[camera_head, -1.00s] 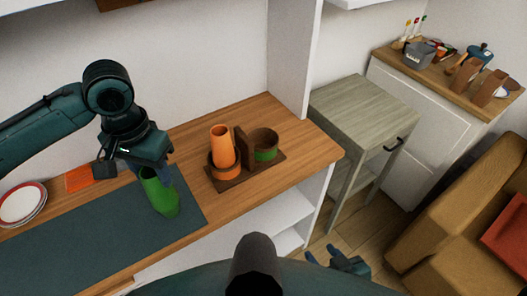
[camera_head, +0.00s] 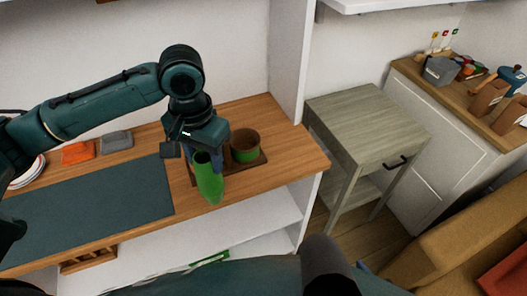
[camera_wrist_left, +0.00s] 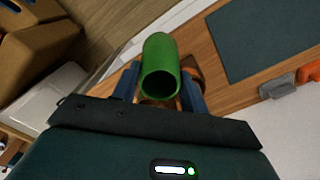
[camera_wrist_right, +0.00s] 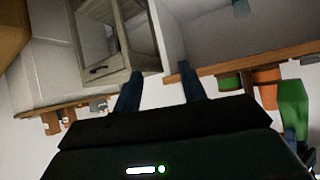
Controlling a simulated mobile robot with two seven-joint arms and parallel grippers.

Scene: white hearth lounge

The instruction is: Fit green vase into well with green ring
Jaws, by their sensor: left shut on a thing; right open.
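My left gripper (camera_head: 203,158) is shut on the green vase (camera_head: 210,182), which hangs roughly upright in front of the brown rack (camera_head: 259,164). The vase also shows between the fingers in the left wrist view (camera_wrist_left: 160,60). The well with the green ring (camera_head: 245,148) is a round brown cup to the right of the vase, apart from it and empty as far as I see. The orange vase is mostly hidden behind my left gripper in the head view; it shows in the right wrist view (camera_wrist_right: 268,90). My right gripper (camera_wrist_right: 160,88) is open and empty.
A dark mat (camera_head: 90,210) covers the counter's left part. Orange (camera_head: 78,153) and grey (camera_head: 116,140) items and plates lie behind it. A white upright panel (camera_head: 288,60) bounds the counter at right, with a grey wooden side table (camera_head: 365,120) beyond it.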

